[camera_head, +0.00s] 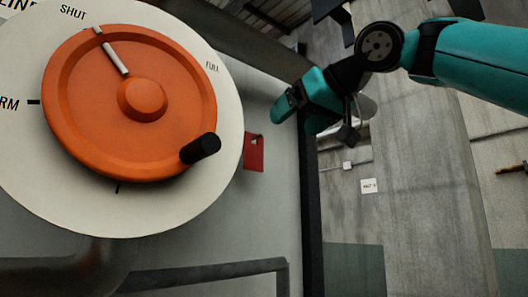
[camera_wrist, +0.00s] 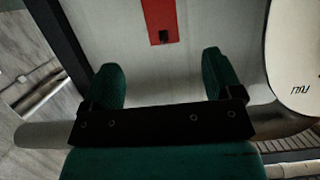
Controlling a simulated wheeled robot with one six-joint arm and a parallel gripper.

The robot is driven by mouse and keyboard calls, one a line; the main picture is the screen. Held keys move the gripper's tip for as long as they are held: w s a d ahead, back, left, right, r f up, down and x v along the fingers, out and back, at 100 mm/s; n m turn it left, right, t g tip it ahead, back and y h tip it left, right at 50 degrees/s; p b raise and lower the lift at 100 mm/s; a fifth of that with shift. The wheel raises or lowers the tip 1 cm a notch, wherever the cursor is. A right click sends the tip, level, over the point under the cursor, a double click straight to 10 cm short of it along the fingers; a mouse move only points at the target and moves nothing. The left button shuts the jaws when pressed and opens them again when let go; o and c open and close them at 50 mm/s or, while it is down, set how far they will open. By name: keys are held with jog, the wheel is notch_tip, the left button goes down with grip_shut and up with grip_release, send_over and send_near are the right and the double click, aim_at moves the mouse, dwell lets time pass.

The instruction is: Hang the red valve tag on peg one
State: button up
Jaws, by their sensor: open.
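The red valve tag (camera_head: 254,152) is a flat red plate against the grey panel, just right of the big dial. In the wrist view, the red tag (camera_wrist: 158,16) lies beyond the fingertips, between them in the picture, with a small dark square near its lower end; its far end is cut off. My gripper (camera_head: 296,118) is above and right of the tag, apart from it. In the wrist view, my gripper (camera_wrist: 165,78) has its two green fingers spread with nothing between them. I cannot make out peg one in either view.
An orange wheel (camera_head: 125,110) with a black knob (camera_head: 200,148) sits on a white dial plate (camera_head: 215,205), which also shows in the wrist view (camera_wrist: 298,60). A dark panel edge (camera_head: 311,215) runs below my gripper. A small white label (camera_head: 369,186) is on the right wall.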

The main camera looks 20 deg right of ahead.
aim_at(255, 154)
jog(key=p+x, duration=0.1)
jog(key=x, duration=1.3)
jog(key=shift+w, duration=0.2)
jog(key=c, duration=1)
jog(key=shift+r, duration=0.2)
jog(key=shift+s, duration=0.15)
jog(key=shift+s+d+b, duration=0.2)
jog(key=shift+s+d, duration=0.1)
jog(key=shift+s, duration=0.45)
jog(key=shift+s+d+b, duration=0.15)
jog(key=shift+s+d, duration=0.1)
jog(key=shift+s, duration=0.5)
